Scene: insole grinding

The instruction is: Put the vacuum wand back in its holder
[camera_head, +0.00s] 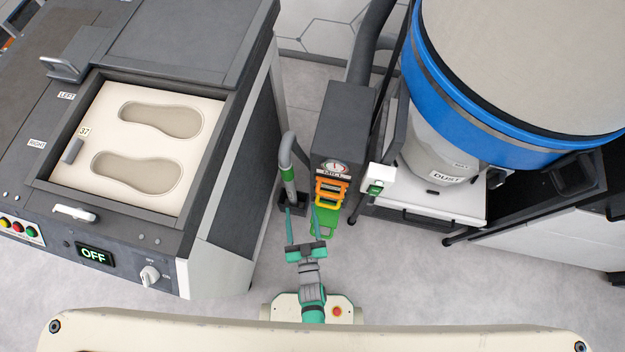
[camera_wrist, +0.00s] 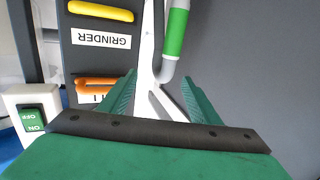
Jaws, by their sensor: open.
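The vacuum wand (camera_head: 289,181) is a grey tube with a green band and a curved hose at its top. It stands roughly upright beside the grey blast-gate column, and its lower end meets a small black holder (camera_head: 297,210). How far it sits in the holder I cannot tell. In the wrist view the wand's green band (camera_wrist: 176,33) shows at the top, with a grey bend below it. My gripper (camera_head: 301,211) is open, its teal fingers apart, near the wand's lower end. In the wrist view nothing is clasped between the fingers (camera_wrist: 161,80).
The grinder machine (camera_head: 225,235) with an insole tray stands at left, its display reading OFF. At right of the wand are a grey column (camera_head: 342,125) with yellow, orange and green handles, a white switch box (camera_head: 379,178) and a blue-rimmed dust drum (camera_head: 480,120). Floor is clear between.

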